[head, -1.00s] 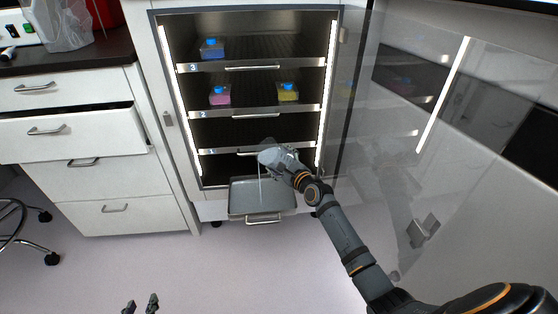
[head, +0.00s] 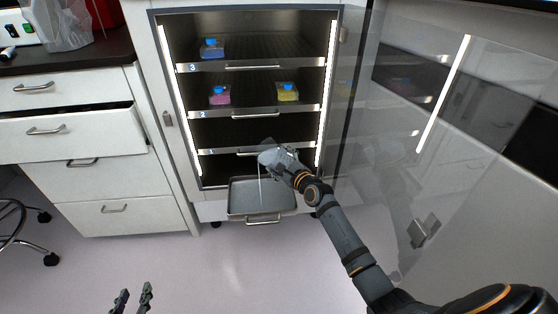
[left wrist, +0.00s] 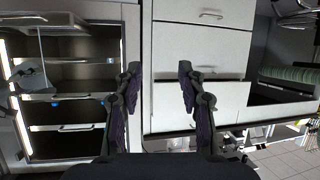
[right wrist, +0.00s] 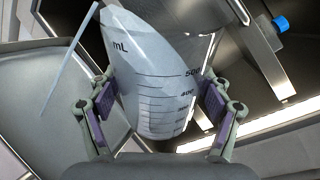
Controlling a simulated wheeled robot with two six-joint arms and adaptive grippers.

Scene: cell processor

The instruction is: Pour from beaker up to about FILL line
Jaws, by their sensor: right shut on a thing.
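A clear beaker (head: 270,156) with mL graduations is in my right gripper (head: 283,162), tilted steeply over a grey metal pan. The beaker (right wrist: 160,85) fills the middle of the right wrist view, with the right gripper's (right wrist: 158,92) pads against both sides. A thin pale stream (head: 259,185) falls from its lip into the pan (head: 235,208), pulled out at the cabinet's bottom. No FILL line can be made out. My left gripper (head: 133,293) is low in the head view, away from the pan; its fingers stand apart and empty in the left wrist view (left wrist: 157,75).
The open cabinet has shelves with blue-capped flasks: one blue (head: 212,50), one pink (head: 220,96), one yellow (head: 287,93). A glass door (head: 385,150) stands open to the right. White drawers (head: 115,211) are on the left. The floor before the pan is clear.

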